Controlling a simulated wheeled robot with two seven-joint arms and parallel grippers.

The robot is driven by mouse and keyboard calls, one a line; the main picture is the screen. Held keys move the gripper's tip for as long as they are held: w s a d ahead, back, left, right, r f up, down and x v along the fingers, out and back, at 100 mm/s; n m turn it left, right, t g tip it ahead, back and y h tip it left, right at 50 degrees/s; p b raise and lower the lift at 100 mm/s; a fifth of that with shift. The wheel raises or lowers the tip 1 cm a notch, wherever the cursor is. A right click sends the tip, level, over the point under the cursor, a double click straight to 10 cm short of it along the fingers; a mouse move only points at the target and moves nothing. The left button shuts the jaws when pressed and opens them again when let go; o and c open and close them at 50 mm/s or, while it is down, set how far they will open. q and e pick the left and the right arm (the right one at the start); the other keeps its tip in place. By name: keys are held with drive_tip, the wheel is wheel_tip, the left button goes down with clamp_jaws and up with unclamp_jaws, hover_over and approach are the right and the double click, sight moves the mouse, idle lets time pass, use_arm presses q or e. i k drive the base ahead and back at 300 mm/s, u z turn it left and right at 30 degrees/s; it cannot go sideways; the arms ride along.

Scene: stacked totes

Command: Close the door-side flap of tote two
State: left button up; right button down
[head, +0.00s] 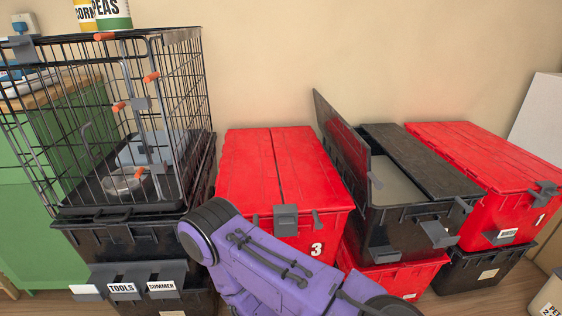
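A black tote (408,225) stands between the red tote marked 3 and the red tote marked 1. I can read no number on it, but its place between them fits tote two. Its left flap (342,140) stands up steeply, leaning a little left. Its right flap (425,160) lies flat over the right half. The left half is open and shows a pale grey inside (396,186). I cannot tell which side the door is on. Neither of my grippers is in view.
Red tote 3 (240,165) has both flaps shut. Red tote 1 (500,180) is shut too. A wire cage (170,80) stands on black totes at left, with cans (112,14) on top. A purple and black shape at the bottom covers part of tote 3's front.

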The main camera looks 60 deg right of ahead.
sight(354, 153)
drive_tip(key=u, duration=0.3)
drive_tip(key=k, duration=1.3)
drive_tip(key=z, duration=1.45)
drive_tip(key=i, duration=0.65)
